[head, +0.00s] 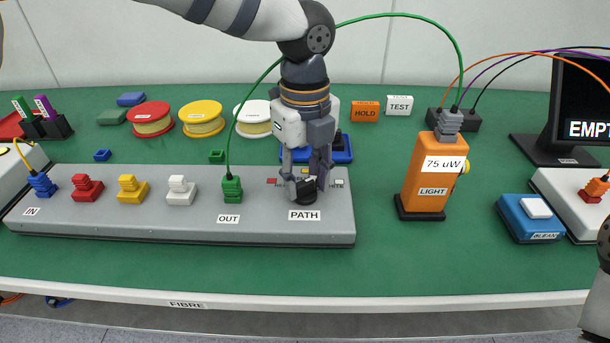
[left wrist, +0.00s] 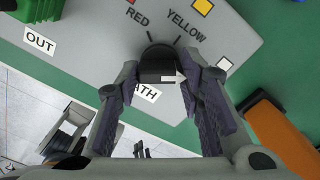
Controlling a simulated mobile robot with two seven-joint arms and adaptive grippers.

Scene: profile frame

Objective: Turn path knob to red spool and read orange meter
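The dark path knob (head: 305,196) is on the right end of the grey panel (head: 120,222), above the PATH label. My left gripper (head: 306,182) points down at it, and its fingertips sit close on both sides, apparently closed on the knob. In the left wrist view the knob (left wrist: 157,66) is between the fingertips. Its white pointer mark aims right, roughly toward the white square; red and yellow marks lie farther left. The red spool (head: 152,130) lies behind the panel. My right gripper is not seen.
Yellow (head: 201,126) and white (head: 253,128) spools lie behind the panel. A green cable arches from the OUT plug (head: 231,189) to the meter's top, behind my left arm. A blue CLEAN box (head: 530,222) and a monitor (head: 583,105) reading EMPTY stand at right.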

